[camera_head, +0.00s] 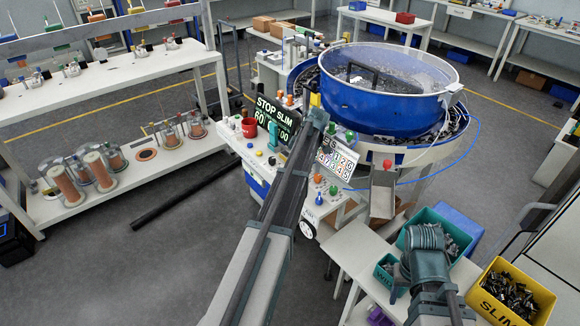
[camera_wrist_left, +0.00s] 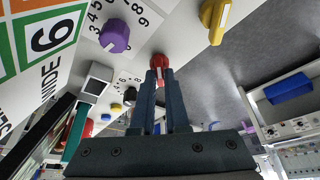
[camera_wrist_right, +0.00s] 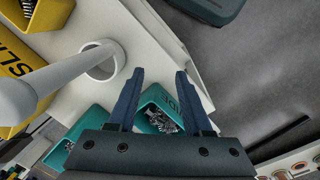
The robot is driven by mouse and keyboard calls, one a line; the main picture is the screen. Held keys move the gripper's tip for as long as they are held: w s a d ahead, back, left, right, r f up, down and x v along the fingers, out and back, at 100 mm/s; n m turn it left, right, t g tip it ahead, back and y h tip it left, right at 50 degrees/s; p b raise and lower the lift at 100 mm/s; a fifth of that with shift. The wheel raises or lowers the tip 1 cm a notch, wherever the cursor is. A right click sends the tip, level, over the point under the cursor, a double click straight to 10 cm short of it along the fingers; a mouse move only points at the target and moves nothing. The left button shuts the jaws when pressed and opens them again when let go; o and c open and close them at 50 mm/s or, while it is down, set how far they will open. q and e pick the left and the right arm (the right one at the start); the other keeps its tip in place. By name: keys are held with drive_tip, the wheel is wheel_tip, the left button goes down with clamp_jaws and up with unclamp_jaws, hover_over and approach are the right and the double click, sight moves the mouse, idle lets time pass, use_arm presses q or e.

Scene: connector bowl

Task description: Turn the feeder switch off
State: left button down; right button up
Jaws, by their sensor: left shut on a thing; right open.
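My left gripper (camera_wrist_left: 159,80) is shut on a red knob (camera_wrist_left: 158,60) on the white control panel (camera_wrist_left: 150,40) in the left wrist view. A purple knob (camera_wrist_left: 114,36) with a numbered dial and a yellow knob (camera_wrist_left: 213,20) are beside it. I cannot read a label that says which control is the feeder switch. In the head view my left arm hides the gripper's tips at the panel. A display (camera_head: 275,117) there reads STOP SLIM. My right gripper (camera_wrist_right: 158,80) is open and empty above the teal bins (camera_wrist_right: 160,105).
A blue bowl feeder (camera_head: 385,105) stands behind the panel, with its ring below. A yellow SLIM bin (camera_head: 515,300) and teal bins stand on the white table at the right. A shelf with spools (camera_head: 85,185) is at the left.

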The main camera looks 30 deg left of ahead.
idle(0.4)
use_arm(q)
drive_tip(key=c, duration=0.9)
unclamp_jaws()
drive_tip(key=p+v, duration=1.2)
drive_tip(key=v, duration=0.2)
drive_tip(key=shift+w+p, duration=0.1)
drive_tip(key=shift+p, duration=0.3)
use_arm(e)
wheel_tip(320, 180, up, 13)
use_arm(q)
drive_tip(key=shift+f, duration=0.1)
use_arm(e)
drive_tip(key=shift+f, duration=0.15)
